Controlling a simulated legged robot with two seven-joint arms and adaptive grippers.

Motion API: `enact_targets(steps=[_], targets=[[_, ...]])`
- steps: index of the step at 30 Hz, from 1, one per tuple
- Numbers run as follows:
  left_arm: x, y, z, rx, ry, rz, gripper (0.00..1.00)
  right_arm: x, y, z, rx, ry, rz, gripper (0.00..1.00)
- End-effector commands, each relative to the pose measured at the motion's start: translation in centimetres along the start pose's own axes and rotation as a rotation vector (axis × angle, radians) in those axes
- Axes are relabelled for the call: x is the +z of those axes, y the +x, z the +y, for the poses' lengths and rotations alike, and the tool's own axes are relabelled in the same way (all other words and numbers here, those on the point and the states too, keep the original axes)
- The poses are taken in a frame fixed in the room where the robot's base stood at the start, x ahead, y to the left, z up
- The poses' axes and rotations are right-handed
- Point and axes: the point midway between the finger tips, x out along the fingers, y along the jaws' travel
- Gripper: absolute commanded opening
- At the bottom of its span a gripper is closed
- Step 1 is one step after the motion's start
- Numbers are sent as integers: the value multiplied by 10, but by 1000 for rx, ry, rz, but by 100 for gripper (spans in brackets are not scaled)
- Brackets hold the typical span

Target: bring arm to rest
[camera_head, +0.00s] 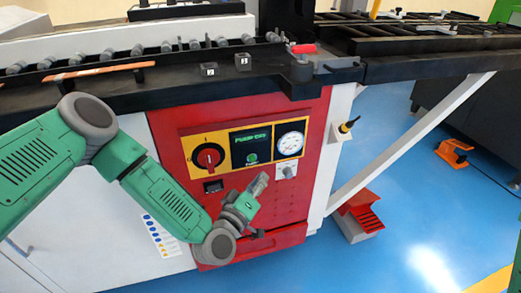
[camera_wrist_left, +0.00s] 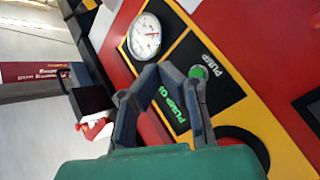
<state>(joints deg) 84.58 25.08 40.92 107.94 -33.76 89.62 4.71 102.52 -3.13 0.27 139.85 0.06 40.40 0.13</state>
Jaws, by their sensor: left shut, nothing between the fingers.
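My left arm (camera_head: 165,195) is green with grey joints and comes in from the left in the head view. Its left gripper (camera_head: 263,179) is in front of the red cabinet front, just below the control panel (camera_head: 247,150). The gripper is shut and empty; its fingers also show in the left wrist view (camera_wrist_left: 163,70), converging in front of the panel. That view shows the round white gauge (camera_wrist_left: 144,36) and a green button (camera_wrist_left: 198,72) beyond the fingers. I cannot tell the exact gap to the panel. My right gripper is not in view.
The red rotary switch (camera_head: 209,156) is on the panel's left part. A black worktop edge (camera_head: 180,92) runs above the cabinet. A white diagonal brace (camera_head: 410,140) and a red foot pedal (camera_head: 361,212) stand to the right. The blue floor (camera_head: 420,230) at the lower right is mostly clear.

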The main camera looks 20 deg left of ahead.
Motion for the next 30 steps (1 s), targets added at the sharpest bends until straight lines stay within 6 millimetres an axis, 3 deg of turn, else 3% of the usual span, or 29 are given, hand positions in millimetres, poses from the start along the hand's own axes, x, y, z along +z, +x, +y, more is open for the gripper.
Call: enact_targets(steps=[5,8,11,13,15,18,22,25,30], targets=[[8,-4,1,-7,7,-37,0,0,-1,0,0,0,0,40],[38,-23,3,-35,33,-173,0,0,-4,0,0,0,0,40],[82,-67,-1,-96,97,-412,0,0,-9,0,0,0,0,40],[108,-112,-14,-163,165,-612,0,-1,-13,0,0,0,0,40],[120,-162,-31,-247,240,-801,0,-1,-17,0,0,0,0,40],[114,-232,-59,-385,349,-1034,0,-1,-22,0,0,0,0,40],[79,-305,-88,-569,464,-1246,0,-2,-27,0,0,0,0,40],[51,-342,-100,-683,519,-1341,0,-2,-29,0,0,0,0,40],[25,-370,-107,-785,557,-1409,0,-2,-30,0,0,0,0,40]])
